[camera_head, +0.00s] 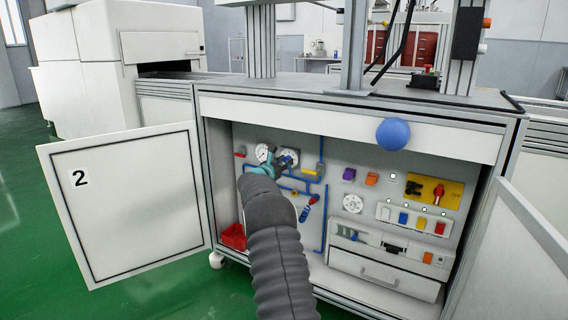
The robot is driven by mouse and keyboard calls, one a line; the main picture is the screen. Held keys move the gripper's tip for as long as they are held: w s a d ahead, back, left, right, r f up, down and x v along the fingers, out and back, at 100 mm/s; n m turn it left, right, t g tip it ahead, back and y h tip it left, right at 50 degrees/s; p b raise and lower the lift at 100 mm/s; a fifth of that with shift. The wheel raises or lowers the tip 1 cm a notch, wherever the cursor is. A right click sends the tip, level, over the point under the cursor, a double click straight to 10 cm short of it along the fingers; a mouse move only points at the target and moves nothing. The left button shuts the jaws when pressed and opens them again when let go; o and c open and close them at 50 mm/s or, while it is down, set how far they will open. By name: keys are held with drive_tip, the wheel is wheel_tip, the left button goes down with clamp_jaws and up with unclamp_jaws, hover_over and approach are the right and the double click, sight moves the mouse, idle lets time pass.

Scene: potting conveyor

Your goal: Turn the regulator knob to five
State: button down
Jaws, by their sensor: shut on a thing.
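My gripper (285,163) reaches into the open cabinet, at the pneumatic panel on the back wall, left of the middle. It is shut on the regulator knob, a small blue part in front of the right-hand gauge (290,151). The fingers and wrist cover most of the knob, so I cannot read its setting. A second white round gauge (262,152) sits just left of my gripper. Blue tubing (325,222) runs across and down the panel.
The cabinet door marked 2 (125,205) stands open at the left; another door (528,225) stands open at the right. Also inside are a white dial (353,203), a yellow switch plate (434,191), a drawer (385,275) and a red bin (233,237). A blue ball (393,133) sits on the front beam.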

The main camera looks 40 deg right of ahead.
drive_tip(key=shift+d, duration=0.15)
drive_tip(key=c, duration=0.9)
unclamp_jaws()
drive_tip(key=shift+s, duration=0.1)
drive_tip(key=shift+a, duration=0.2)
drive_tip(key=v, duration=1.1)
drive_tip(key=shift+s+a+f, duration=0.1)
drive_tip(key=shift+s+a, duration=0.05)
drive_tip(key=shift+a, duration=0.2)
